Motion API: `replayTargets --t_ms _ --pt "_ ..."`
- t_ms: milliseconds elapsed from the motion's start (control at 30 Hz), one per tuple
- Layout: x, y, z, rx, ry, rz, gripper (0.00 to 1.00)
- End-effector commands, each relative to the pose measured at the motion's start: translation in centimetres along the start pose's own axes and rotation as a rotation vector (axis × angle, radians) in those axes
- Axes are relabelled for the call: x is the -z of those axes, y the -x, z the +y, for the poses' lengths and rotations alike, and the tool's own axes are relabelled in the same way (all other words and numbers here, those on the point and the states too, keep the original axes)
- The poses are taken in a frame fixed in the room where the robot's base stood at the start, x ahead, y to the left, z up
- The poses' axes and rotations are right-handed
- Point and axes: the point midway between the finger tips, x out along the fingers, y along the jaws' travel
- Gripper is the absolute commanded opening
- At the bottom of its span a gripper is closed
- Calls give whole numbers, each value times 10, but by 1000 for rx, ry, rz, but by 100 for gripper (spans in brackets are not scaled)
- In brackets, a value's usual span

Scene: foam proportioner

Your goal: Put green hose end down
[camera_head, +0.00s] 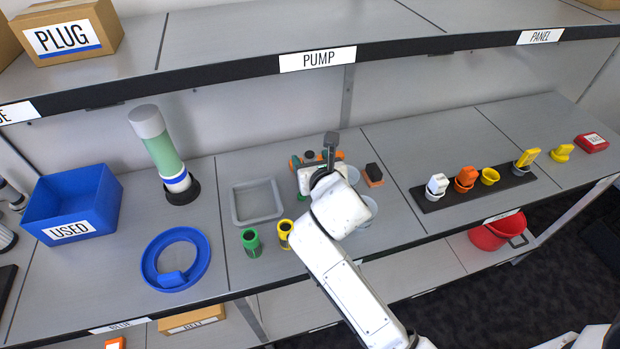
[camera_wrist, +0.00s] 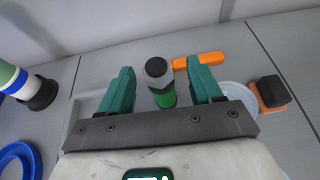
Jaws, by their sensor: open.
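In the wrist view, the green hose end (camera_wrist: 165,98), a green cylinder with a grey hex collar and black tip, stands upright between the two teal fingers of my gripper (camera_wrist: 160,82). The fingers are apart, with a visible gap on each side of it. Its lower end is hidden by my gripper body. In the head view, my gripper (camera_head: 312,163) is over the middle of the bench under the PUMP label, and my arm hides much of that spot.
A grey square tray (camera_head: 236,207) lies left of my gripper. Green (camera_head: 251,243) and yellow (camera_head: 284,235) cylinders stand near the front edge. A black-and-orange block (camera_head: 374,174) is to the right. A blue ring (camera_head: 153,260) and USED bin (camera_head: 84,190) are further left.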

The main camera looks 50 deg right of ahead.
Motion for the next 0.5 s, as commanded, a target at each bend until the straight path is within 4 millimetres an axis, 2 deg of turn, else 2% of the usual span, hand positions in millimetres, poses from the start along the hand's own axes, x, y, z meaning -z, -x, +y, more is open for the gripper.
replayTargets --t_ms 100,200,500 --pt "-2 -19 1 2 -1 0 64" --pt "-1 -30 1 0 -1 -1 64" --pt "0 -35 1 -1 -1 0 64"
